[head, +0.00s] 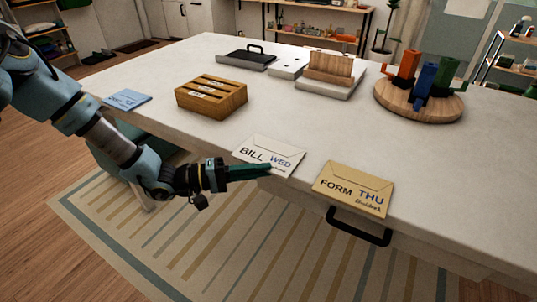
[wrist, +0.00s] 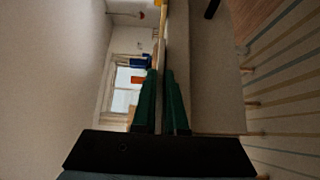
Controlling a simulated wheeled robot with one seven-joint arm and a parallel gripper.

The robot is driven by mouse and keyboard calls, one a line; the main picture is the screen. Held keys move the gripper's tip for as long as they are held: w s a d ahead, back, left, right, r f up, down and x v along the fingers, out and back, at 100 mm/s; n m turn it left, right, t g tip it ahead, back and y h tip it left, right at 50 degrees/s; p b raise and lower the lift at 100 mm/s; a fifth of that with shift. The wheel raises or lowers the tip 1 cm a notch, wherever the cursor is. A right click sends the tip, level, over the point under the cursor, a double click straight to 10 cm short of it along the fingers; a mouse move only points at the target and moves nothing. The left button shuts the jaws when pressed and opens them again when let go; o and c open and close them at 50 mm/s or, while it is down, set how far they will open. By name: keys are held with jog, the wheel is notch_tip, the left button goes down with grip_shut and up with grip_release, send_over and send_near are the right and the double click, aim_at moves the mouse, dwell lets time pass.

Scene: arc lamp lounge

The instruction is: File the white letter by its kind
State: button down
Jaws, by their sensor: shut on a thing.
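The white letter (head: 262,148), marked "BILL" and "WED", lies flat at the table's front edge. My gripper (head: 268,169) reaches in from the left, and its green fingers are shut on the letter's near edge. The wrist view shows the two fingers (wrist: 162,75) close together at table height; the letter is hard to make out there. A wooden rack (head: 228,107) with several slots and small labels stands further back on the left of the table; the label text is too small to read.
A tan envelope (head: 340,181) marked "FORM THU" lies right of the letter, above a black handle (head: 360,226). A blue envelope (head: 125,99) lies at the left edge. A black tray (head: 246,60), wooden stand (head: 329,69) and round caddy (head: 420,103) stand behind. The table's middle is clear.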

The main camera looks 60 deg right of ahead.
jog(key=shift+r, duration=0.15)
notch_tip(320, 180, up, 10)
jog(key=b, duration=0.2)
dwell(0.4)
